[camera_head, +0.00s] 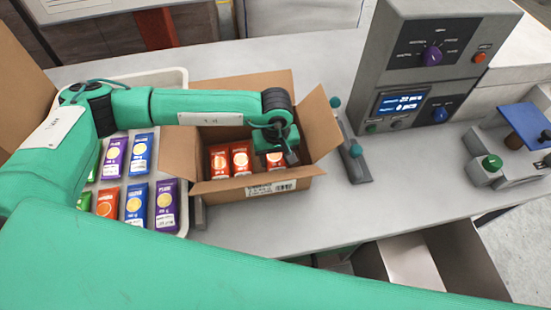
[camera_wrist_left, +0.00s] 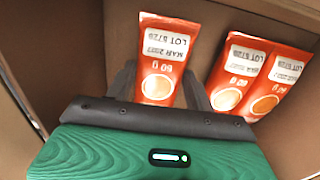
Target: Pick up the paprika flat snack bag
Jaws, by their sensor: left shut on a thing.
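My left gripper (camera_head: 277,160) reaches down into an open cardboard box (camera_head: 255,188). It is shut on an orange-red flat snack bag (camera_wrist_left: 163,60), with one finger on each side of it in the wrist view; that bag also shows partly below the gripper in the head view (camera_head: 276,162). I cannot tell whether the held bag touches the box floor. Two similar orange-red bags, one (camera_wrist_left: 236,78) and another (camera_wrist_left: 277,84), stand apart from it in the same box. The name paprika is not readable on any of them. My right gripper is not in view.
A pale tray (camera_head: 183,82) left of the box holds several purple, blue, green and orange bags. The box flaps (camera_head: 320,122) stand open around my gripper. A grey weigher console (camera_head: 415,75) and a small device with a green knob (camera_head: 490,170) stand at right.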

